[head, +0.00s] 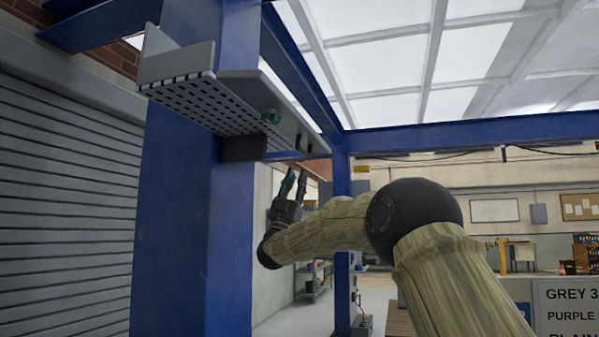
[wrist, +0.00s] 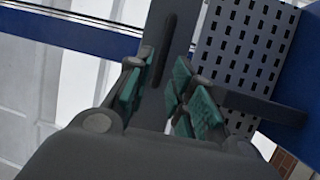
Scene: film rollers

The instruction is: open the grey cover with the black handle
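A grey cover (head: 240,88) is a flat plate beside a perforated grey panel, high on the blue post in the head view. Small black parts (head: 299,141) near its right end may be the black handle. My gripper (head: 296,173) points up just below that end; its fingers are apart. In the wrist view my gripper (wrist: 160,88) shows green pads spread apart, with nothing clearly held between them. Behind them is a grey strip (wrist: 158,72) with a long dark rounded mark (wrist: 182,28); I cannot tell whether this is the handle. Contact is not visible.
The perforated panel (head: 190,100) sits left of the cover, with a dark block (head: 244,149) under it. It also shows in the wrist view (wrist: 245,45). The blue post (head: 178,220) stands left of my arm. A sign (head: 570,308) is at lower right.

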